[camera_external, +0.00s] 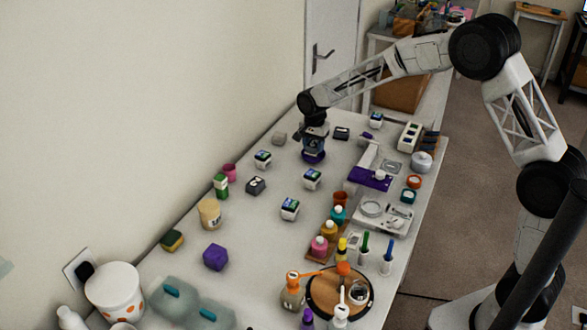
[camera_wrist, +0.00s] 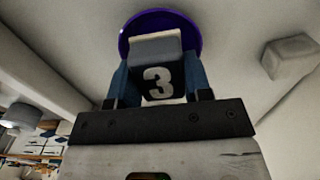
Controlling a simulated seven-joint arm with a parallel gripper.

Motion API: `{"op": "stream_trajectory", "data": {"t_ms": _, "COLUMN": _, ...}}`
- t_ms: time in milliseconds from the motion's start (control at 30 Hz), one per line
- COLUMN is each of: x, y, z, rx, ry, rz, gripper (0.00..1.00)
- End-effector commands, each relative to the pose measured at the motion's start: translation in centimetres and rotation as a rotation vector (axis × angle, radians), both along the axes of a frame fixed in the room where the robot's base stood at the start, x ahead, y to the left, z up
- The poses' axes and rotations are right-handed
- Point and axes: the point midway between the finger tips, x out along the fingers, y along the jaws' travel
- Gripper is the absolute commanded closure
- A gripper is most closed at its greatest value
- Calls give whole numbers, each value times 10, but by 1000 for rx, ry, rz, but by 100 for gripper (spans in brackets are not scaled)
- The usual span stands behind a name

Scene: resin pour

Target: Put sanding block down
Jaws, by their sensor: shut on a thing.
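My gripper (camera_external: 314,143) points down at the far part of the table. In the wrist view its two blue fingers (camera_wrist: 157,75) are shut on a sanding block (camera_wrist: 158,82), a grey-topped block with a dark face marked with a white 3. A round purple pad (camera_external: 313,157) lies right below the gripper; it also shows behind the block in the wrist view (camera_wrist: 190,30). I cannot tell whether the block touches the pad. In the external view the block is mostly hidden by the fingers.
A grey block (camera_external: 279,138) lies to the left, near the wall. Small blocks (camera_external: 262,158) (camera_external: 312,178) stand nearby on the white table. A purple-based stand (camera_external: 370,178) is to the right. Bottles (camera_external: 319,246) and a round wooden board (camera_external: 322,302) are nearer the camera.

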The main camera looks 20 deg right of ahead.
Motion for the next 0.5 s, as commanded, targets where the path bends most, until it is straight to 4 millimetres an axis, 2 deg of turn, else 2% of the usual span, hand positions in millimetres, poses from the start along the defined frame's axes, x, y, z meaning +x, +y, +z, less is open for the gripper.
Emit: {"op": "stream_trajectory", "data": {"t_ms": 500, "x": 0, "y": 0, "z": -8, "rx": 1, "ry": -1, "rz": 0, "gripper": 79}}
